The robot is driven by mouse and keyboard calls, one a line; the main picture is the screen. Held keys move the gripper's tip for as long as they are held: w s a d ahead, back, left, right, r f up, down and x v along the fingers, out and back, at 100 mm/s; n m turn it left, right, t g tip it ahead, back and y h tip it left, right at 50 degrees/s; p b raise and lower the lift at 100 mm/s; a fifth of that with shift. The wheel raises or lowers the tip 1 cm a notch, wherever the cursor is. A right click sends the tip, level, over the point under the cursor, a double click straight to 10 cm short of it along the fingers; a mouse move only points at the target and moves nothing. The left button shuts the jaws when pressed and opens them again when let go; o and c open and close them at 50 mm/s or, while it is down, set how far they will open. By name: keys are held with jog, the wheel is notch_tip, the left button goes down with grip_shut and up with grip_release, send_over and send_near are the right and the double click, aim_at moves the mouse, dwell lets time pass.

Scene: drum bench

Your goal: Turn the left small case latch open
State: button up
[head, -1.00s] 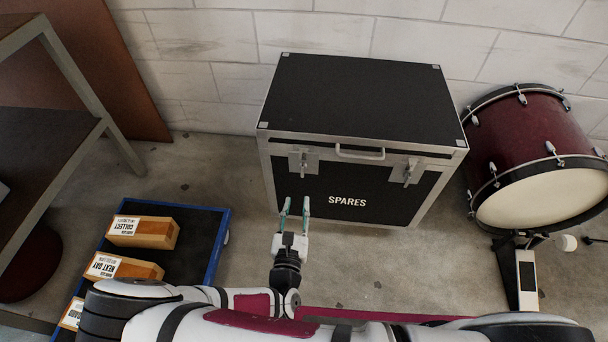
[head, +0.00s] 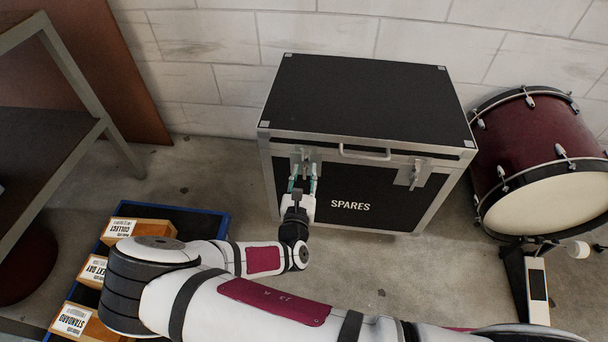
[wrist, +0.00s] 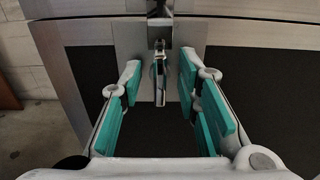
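The black case (head: 350,190) marked SPARES stands against the wall with its lid down. Its left latch (wrist: 159,72) is a small metal lever on a metal plate. In the wrist view the lever hangs straight down between my fingers, with a gap on each side. My gripper (head: 302,178) is open in front of the left latch, its teal finger pads on either side of it. In the head view the gripper partly hides this latch. The right latch (head: 415,176) is in plain view and hangs slightly tilted.
A handle (head: 364,153) sits on the case front between the latches. A red bass drum (head: 540,150) with a pedal stands to the right.

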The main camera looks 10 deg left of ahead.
grip_shut()
jog(key=shift+r+m+p, duration=0.1)
jog(key=shift+m+p, duration=0.3)
jog(key=shift+p, duration=0.25)
jog(key=m+p, duration=0.2)
jog(key=shift+d+r+p, duration=0.1)
jog(key=shift+p, duration=0.25)
jog(key=m+p, duration=0.3)
jog(key=shift+d+m+p, duration=0.1)
jog(key=shift+m+p, duration=0.2)
jog(key=shift+m, duration=0.1)
jog(key=m+p, duration=0.1)
jog(key=m, duration=0.1)
jog(key=m+p, duration=0.3)
jog(key=m, duration=0.1)
jog(key=shift+f, duration=0.3)
jog(key=m+p, duration=0.1)
jog(key=m, duration=0.1)
jog(key=m+p, duration=0.2)
jog(key=m, duration=0.1)
jog(key=shift+f+m, duration=0.2)
jog(key=shift+m, duration=0.1)
